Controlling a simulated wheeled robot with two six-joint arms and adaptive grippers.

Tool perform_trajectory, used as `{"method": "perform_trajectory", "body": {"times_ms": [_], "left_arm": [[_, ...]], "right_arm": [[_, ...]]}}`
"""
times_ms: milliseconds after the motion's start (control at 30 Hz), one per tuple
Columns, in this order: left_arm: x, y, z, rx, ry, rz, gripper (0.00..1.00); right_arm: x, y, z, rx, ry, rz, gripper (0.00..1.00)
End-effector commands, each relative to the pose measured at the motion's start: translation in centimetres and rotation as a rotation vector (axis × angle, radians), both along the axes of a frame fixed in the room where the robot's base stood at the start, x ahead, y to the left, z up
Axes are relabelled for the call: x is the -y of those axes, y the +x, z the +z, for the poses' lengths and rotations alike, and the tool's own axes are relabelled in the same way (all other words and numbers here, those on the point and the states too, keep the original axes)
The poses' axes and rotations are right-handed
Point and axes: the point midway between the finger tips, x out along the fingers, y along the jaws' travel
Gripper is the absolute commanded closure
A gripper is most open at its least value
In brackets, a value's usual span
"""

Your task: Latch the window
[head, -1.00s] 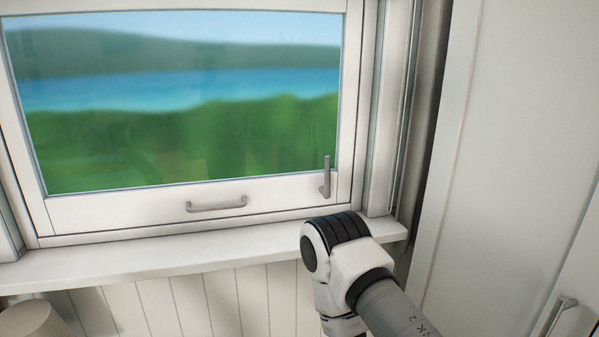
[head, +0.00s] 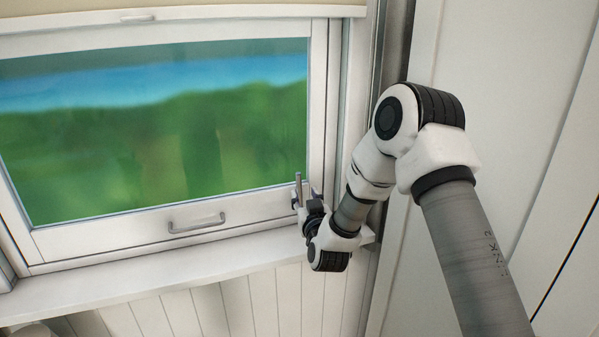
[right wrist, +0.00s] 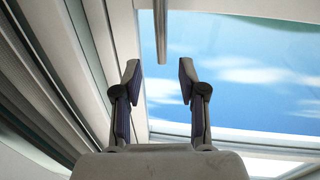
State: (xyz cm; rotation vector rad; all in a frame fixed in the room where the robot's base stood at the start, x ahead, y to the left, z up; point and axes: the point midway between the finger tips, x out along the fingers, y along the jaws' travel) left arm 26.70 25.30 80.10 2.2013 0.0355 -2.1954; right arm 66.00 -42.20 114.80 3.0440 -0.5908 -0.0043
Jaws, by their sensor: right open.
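The white-framed window (head: 120,236) fills the left of the head view, its sash looking flush in its frame. Its grey latch lever (head: 298,184) stands upright at the lower right of the sash; its lower part is hidden by my gripper. My right gripper (head: 306,194) is open at the lever. In the right wrist view, the lever (right wrist: 161,32) hangs from the top edge, its end between the open fingertips (right wrist: 160,74), with gaps on both sides and no visible contact. My left gripper is out of view.
A grey pull handle (head: 197,224) is on the bottom rail of the sash. The white sill (head: 150,270) runs below the window, close under my right wrist. A tall white panel (head: 510,110) stands close on the right, beside my arm.

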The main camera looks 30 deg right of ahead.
Motion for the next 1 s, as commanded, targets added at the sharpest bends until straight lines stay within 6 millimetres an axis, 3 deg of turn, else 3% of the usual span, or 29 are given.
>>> {"method": "perform_trajectory", "body": {"times_ms": [400,733,833,867,1000], "left_arm": [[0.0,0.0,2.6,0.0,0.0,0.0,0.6],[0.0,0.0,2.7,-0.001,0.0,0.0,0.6],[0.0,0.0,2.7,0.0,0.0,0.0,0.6],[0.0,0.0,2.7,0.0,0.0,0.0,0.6],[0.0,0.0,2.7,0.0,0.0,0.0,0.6]], "right_arm": [[2.5,6.2,0.1,-0.001,-0.002,0.0,0.59],[2.8,7.1,-0.3,-0.003,0.001,0.001,0.59],[2.8,7.1,-0.3,-0.003,0.001,0.001,0.94],[2.8,7.1,-0.3,-0.003,0.001,0.001,1.0],[2.8,7.1,-0.2,-0.003,0.001,0.001,1.0]]}}
